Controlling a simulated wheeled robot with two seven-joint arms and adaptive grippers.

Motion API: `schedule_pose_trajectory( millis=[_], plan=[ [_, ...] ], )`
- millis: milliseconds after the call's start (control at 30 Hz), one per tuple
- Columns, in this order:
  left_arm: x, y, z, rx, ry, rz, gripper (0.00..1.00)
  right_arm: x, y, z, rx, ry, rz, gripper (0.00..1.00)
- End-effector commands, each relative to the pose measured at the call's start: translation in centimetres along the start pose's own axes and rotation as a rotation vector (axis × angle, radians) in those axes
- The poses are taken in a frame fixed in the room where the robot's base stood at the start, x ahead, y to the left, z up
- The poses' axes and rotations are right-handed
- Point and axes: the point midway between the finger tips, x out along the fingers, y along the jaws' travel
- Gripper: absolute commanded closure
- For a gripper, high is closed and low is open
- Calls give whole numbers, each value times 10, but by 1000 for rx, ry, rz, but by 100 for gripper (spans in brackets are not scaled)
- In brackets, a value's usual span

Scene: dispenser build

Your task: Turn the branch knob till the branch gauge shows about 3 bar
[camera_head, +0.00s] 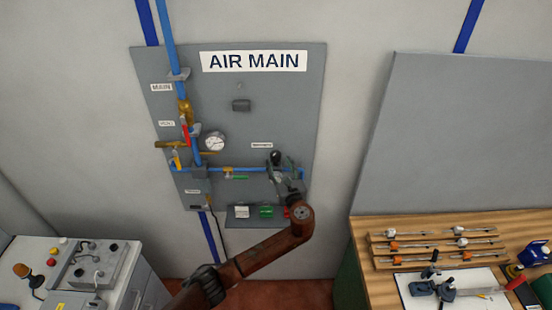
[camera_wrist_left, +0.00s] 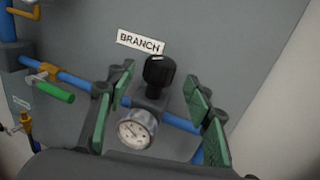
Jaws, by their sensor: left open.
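The branch knob (camera_wrist_left: 158,72) is black and stands on the blue pipe, below the BRANCH label (camera_wrist_left: 141,42), in the left wrist view. The knob also shows as a dark spot in the head view (camera_head: 276,157). The branch gauge (camera_wrist_left: 137,130) is a small round white dial just below the knob. Its needle is too small to read surely. My left gripper (camera_wrist_left: 158,85) is open, with its green pads on either side of the knob and gaps between. It also shows in the head view (camera_head: 281,171), partly covering the branch fittings. My right gripper is not in view.
The grey AIR MAIN board (camera_head: 285,100) carries a larger gauge (camera_head: 215,141) and a green-handled valve (camera_wrist_left: 55,91) on the pipe left of the knob. A small shelf (camera_head: 240,222) sits below. A wooden bench (camera_head: 380,280) stands right, a white cabinet (camera_head: 130,270) left.

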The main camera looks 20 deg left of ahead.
Motion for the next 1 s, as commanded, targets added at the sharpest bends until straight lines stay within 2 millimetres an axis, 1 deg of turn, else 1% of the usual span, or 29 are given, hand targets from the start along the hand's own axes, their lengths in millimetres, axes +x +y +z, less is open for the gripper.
schedule_pose_trajectory(
  millis=[33, 200, 300, 400, 533, 933, 1000],
  plan=[
    [-12, -1, -1, -1, 1, -3, 53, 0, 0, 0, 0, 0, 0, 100],
    [-44, 0, 0, -1, 1, -2, 53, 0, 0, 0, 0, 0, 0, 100],
    [-56, 0, -1, 0, 2, 0, 53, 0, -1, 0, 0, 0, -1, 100],
    [-64, 0, 0, 1, 0, 0, 53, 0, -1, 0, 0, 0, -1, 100],
    [-68, 0, 0, 1, -1, 0, 53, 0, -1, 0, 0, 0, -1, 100],
    [-68, 0, 0, 1, 0, 0, 53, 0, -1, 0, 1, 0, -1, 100],
    [-68, 3, -4, -13, 12, 2, 53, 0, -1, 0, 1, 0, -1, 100]
  ],
)
